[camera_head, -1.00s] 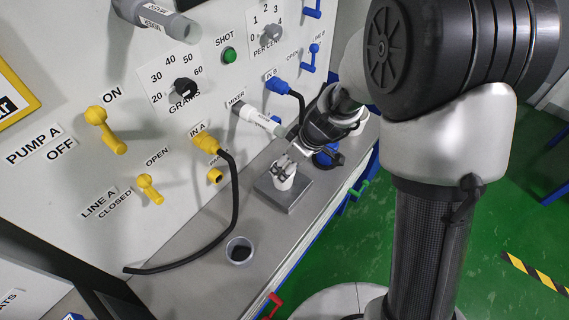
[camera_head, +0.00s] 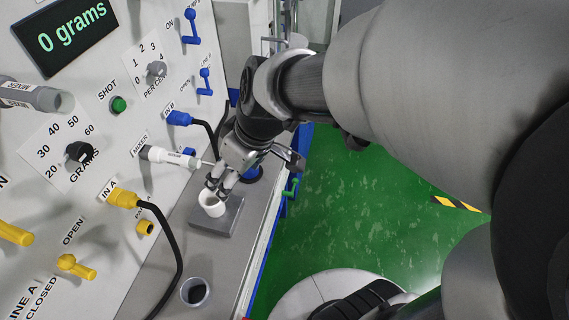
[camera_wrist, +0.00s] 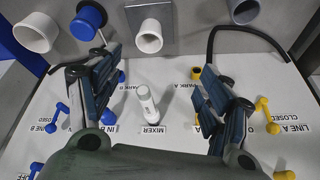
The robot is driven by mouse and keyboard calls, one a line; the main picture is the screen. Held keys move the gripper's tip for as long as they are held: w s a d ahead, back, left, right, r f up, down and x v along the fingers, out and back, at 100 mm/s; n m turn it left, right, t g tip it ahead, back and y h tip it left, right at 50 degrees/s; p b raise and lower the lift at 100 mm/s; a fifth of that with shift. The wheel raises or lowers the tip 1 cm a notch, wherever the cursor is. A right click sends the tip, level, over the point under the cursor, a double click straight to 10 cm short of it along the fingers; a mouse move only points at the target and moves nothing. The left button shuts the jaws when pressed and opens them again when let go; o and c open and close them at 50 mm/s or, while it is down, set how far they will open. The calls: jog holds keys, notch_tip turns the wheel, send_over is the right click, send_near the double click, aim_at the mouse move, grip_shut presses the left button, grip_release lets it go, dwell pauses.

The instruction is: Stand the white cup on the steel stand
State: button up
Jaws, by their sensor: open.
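The white cup (camera_head: 211,204) stands upright on the steel stand (camera_head: 229,219), a flat grey block on the bench. In the wrist view the cup (camera_wrist: 149,38) shows its open mouth, with the stand (camera_wrist: 168,17) behind it. My gripper (camera_head: 216,184) is open at the cup's far side in the head view, with its fingers close to the rim. In the wrist view the fingers of my gripper (camera_wrist: 160,75) are spread wide, with nothing between them, and the cup is beyond the tips.
The white mixer nozzle (camera_head: 166,157) sticks out of the panel close to my gripper. A black hose (camera_head: 174,240) runs from the yellow IN A plug (camera_head: 122,196). Another white cup (camera_wrist: 36,33) and a blue round thing (camera_wrist: 89,18) are at left.

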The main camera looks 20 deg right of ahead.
jog(key=s+d+r+m+h, duration=0.1)
jog(key=s+d+r+m, duration=0.1)
jog(key=s, duration=0.4)
jog(key=s+d+r+m+t+h, duration=0.1)
jog(key=s+d+r+m+h, duration=0.1)
jog(key=s, duration=0.5)
jog(key=d+r+m, duration=0.1)
jog(key=d+m, duration=0.1)
jog(key=d, duration=0.1)
jog(key=shift+s+d+m, duration=0.2)
jog(key=shift+s+m, duration=0.1)
